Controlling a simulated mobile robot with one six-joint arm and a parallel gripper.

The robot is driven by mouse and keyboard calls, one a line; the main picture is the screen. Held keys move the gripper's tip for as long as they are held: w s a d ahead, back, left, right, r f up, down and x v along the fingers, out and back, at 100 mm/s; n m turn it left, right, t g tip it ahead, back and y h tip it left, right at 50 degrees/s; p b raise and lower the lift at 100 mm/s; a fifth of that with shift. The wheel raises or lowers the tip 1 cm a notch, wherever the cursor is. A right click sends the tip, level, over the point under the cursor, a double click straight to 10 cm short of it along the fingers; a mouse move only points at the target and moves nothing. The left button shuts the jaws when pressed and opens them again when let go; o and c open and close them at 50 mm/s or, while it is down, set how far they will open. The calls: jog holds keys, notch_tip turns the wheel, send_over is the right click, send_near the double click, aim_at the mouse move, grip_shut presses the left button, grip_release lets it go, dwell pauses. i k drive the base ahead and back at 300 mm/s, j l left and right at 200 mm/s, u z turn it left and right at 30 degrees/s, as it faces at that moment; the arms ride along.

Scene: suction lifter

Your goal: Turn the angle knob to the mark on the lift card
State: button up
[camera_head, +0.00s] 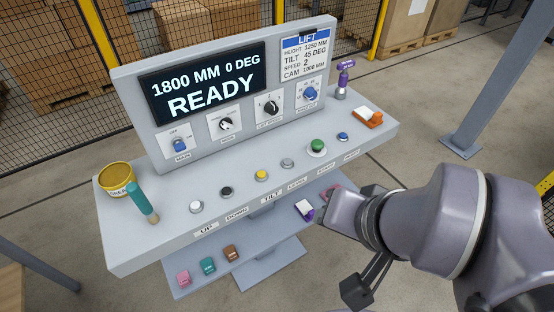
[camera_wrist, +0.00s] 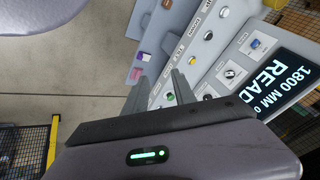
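The angle knob appears to be the blue one (camera_head: 310,94) at the right end of the knob row, below the lift card; its label is too small to read surely. Its exact pointer setting is unclear. The lift card (camera_head: 305,55) reads height 1250 mm, tilt 45 deg, speed 2, cam 1000 mm. The display (camera_head: 208,82) reads 1800 MM, 0 DEG, READY; it also shows in the wrist view (camera_wrist: 285,82). My gripper (camera_wrist: 158,78) is open and empty, its fingers apart beside the console, away from the knob. In the head view its fingertips are unclear.
A black speed knob (camera_head: 271,107), a mode knob (camera_head: 225,125) and a blue main switch (camera_head: 180,145) share the panel. Buttons, including a green one (camera_head: 318,146), line the desk. A purple-handled stick (camera_head: 344,78) and an orange-and-white item (camera_head: 369,117) stand near the angle knob.

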aim_at(310, 93)
jog(key=i+l+u, duration=0.3)
jog(key=u, duration=0.15)
jog(key=i+l+u, duration=0.2)
jog(key=l+u, duration=0.3)
